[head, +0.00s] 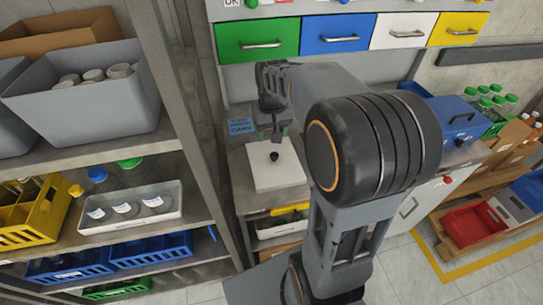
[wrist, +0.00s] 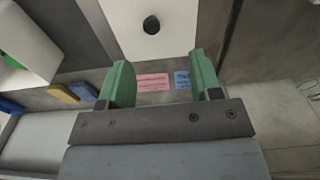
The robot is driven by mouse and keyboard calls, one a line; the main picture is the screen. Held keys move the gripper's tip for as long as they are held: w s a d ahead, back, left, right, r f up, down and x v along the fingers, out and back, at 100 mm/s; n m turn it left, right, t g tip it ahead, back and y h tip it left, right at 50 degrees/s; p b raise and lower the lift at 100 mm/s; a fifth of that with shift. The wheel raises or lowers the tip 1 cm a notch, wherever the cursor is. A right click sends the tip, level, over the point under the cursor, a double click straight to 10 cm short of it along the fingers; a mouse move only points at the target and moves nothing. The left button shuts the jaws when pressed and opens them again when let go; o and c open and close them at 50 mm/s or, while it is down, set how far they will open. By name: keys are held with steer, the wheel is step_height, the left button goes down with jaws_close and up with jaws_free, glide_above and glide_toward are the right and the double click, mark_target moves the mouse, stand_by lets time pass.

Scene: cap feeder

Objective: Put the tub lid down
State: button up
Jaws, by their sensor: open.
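The tub lid (head: 290,178) is white and square with a dark round knob (head: 274,156) in its middle. It lies flat on the grey worktop in the head view; I cannot tell whether a tub is under it. In the wrist view the lid (wrist: 185,30) is at the top, with the knob (wrist: 151,25) clear of the fingers. My gripper (head: 276,134) is just above and behind the knob in the head view. In the wrist view its green fingers (wrist: 158,66) are apart with nothing between them.
A blue card (head: 240,126) lies at the worktop's back left. Coloured drawers (head: 257,43) are above. Shelves with a grey bin (head: 85,105) and a tray of jars (head: 170,217) stand left. A blue box (head: 455,118) and green-capped bottles (head: 496,90) are right.

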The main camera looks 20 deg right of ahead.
steer(key=s+a+n+t, duration=0.1)
steer(key=s+a, duration=0.2)
steer(key=s, duration=0.3)
steer(key=s+a+t, duration=0.2)
steer(key=s+a, duration=0.1)
steer(key=s, duration=0.4)
steer(key=shift+s+a+r+n, duration=0.15)
steer(key=shift+a+r+n, duration=0.1)
steer(key=shift+a+n, duration=0.15)
stand_by(0.3)
